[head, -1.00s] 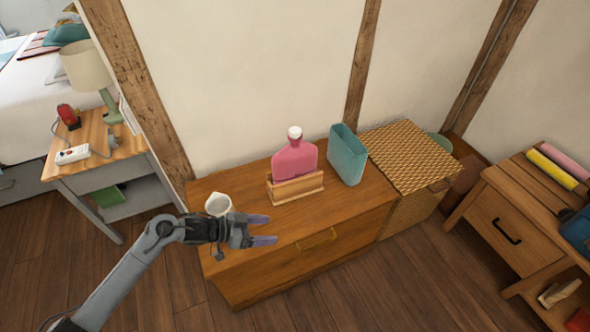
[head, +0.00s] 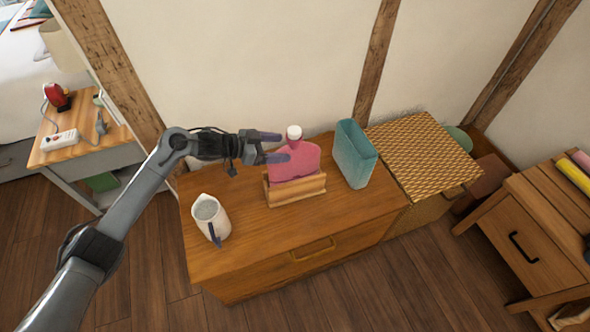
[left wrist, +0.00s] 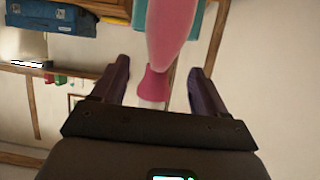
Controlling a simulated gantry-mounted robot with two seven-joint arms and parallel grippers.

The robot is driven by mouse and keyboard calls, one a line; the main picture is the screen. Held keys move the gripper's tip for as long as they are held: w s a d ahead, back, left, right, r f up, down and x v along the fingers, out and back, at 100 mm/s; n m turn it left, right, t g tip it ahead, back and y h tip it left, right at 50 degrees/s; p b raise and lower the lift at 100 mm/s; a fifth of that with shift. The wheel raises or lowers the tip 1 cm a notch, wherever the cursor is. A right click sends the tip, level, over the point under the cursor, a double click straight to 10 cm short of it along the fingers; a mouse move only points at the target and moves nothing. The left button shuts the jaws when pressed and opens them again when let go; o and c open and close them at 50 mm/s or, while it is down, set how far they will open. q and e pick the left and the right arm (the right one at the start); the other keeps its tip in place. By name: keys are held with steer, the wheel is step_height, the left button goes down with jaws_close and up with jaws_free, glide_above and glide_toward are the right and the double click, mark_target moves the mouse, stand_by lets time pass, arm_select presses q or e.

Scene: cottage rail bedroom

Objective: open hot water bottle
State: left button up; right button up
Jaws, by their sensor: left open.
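A pink hot water bottle (head: 296,162) stands upright in a wooden holder (head: 297,190) on the wooden cabinet (head: 250,240). Its white cap (head: 294,132) sits on top of the neck. My left gripper (head: 276,148) is open at the left of the neck, its fingers pointing right towards the cap. In the left wrist view, the pink bottle (left wrist: 170,35) hangs down the picture, and its neck and pale cap (left wrist: 152,104) show between the two spread fingers (left wrist: 160,88). I cannot tell whether the fingers touch it. My right gripper is out of view.
A white jug (head: 208,213) with a dark handle stands at the cabinet's left end. A teal open container (head: 354,154) stands right of the bottle. A woven basket (head: 422,150) is farther right. The cabinet's front is clear.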

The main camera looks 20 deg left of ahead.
mark_target(288, 147)
arm_select(q)
steer(key=shift+b+x, duration=0.8)
steer(key=shift+x, duration=2)
steer(key=shift+d+r, duration=0.1)
steer(key=shift+c, duration=0.4)
jaws_close()
steer(key=shift+r, duration=0.1)
